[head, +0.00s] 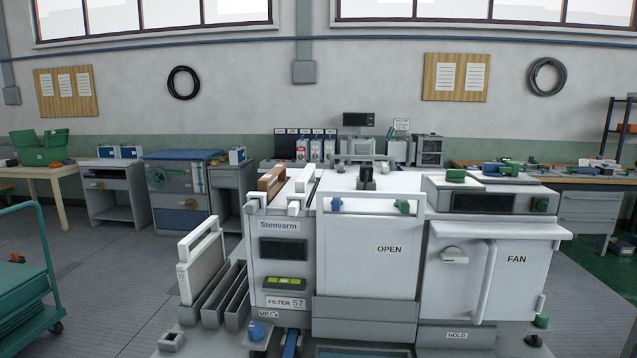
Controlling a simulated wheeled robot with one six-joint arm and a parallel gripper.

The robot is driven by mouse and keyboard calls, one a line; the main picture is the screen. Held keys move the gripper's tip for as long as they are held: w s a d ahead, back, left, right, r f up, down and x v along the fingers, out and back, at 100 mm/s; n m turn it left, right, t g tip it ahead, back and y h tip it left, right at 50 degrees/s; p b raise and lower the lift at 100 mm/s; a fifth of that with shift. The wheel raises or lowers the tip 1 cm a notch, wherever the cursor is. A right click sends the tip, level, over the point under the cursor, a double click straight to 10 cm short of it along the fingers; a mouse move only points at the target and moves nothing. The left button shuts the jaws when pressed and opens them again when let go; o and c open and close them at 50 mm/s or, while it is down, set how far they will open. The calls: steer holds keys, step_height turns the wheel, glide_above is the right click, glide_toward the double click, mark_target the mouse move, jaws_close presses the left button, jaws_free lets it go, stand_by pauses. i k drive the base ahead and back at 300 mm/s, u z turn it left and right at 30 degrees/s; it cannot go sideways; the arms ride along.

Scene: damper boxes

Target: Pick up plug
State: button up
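No part is labelled as a plug, and I cannot tell for sure which one it is. A small blue rounded piece (257,330) sits low at the front left of the white machine (368,250), below the FILTER 57 label. A green rounded piece (541,320) sits low at the right end, below the FAN door (520,270). A small dark upright part (367,177) stands on the white top near the middle; its kind is unclear. I see no part that I can surely call my gripper.
A white framed filter (202,262) stands in grey slots (225,295) left of the machine. A small grey square socket-like block (171,341) lies at the lower left. A green cart (28,275) stands at far left. Workbenches line the back wall. Floor is open at left.

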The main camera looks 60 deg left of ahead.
mark_target(364, 169)
steer(key=z, duration=0.2)
steer(key=k, duration=0.45)
steer(key=u, duration=2.15)
